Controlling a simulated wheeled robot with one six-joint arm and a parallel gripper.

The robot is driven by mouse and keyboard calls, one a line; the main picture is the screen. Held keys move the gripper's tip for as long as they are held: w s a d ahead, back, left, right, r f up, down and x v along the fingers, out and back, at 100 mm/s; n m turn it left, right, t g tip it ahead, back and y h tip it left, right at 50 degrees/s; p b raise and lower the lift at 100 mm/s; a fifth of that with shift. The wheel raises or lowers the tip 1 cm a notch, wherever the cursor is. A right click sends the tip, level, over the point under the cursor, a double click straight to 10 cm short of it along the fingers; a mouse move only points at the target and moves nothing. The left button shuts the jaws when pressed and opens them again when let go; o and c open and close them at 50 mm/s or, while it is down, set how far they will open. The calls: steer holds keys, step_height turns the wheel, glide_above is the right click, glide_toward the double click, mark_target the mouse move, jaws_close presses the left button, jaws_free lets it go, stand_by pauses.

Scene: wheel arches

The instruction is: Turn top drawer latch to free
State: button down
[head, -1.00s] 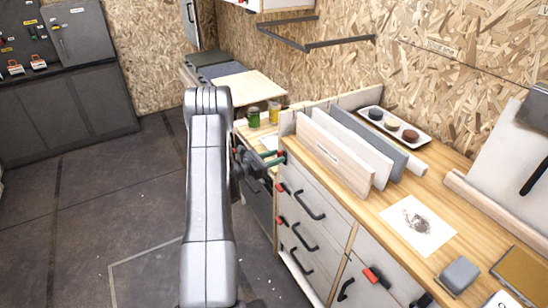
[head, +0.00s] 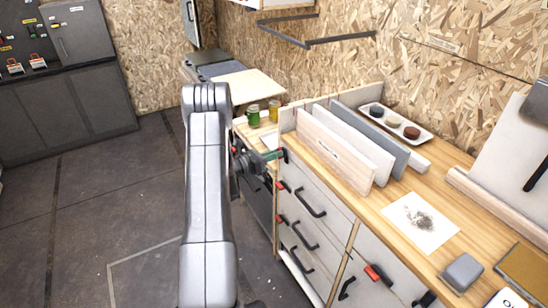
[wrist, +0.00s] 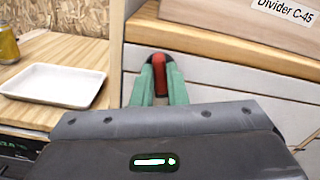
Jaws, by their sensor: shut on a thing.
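The red top drawer latch (wrist: 160,78) has a dark rounded mount and sits on the pale cabinet front, just under the wooden top, in the wrist view. My gripper (wrist: 159,92) has green fingers shut on it, one on each side. In the head view my gripper (head: 275,155) is at the upper left corner of the drawer front, and the latch is mostly hidden by the fingers. The top drawer (head: 325,190) looks closed, with a black handle (head: 310,203). I cannot tell how far the latch is turned.
Lower red latches (head: 282,186) and black handles run down the cabinet front. Dividers (head: 335,150) stand on the wooden worktop above. A lower side table holds jars (head: 254,115) and a white tray (wrist: 58,85). The floor left of my arm is clear.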

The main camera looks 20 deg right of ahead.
steer(key=shift+w+f+n+p, duration=0.1)
steer(key=shift+n+p, duration=0.05)
steer(key=shift+n, duration=3.5)
steer(key=shift+w+f+n+p, duration=0.1)
steer(key=shift+n+p, duration=0.05)
steer(key=shift+n, duration=3.5)
steer(key=c, duration=1.4)
jaws_free()
steer(key=shift+c, duration=0.2)
steer(key=shift+a, duration=0.15)
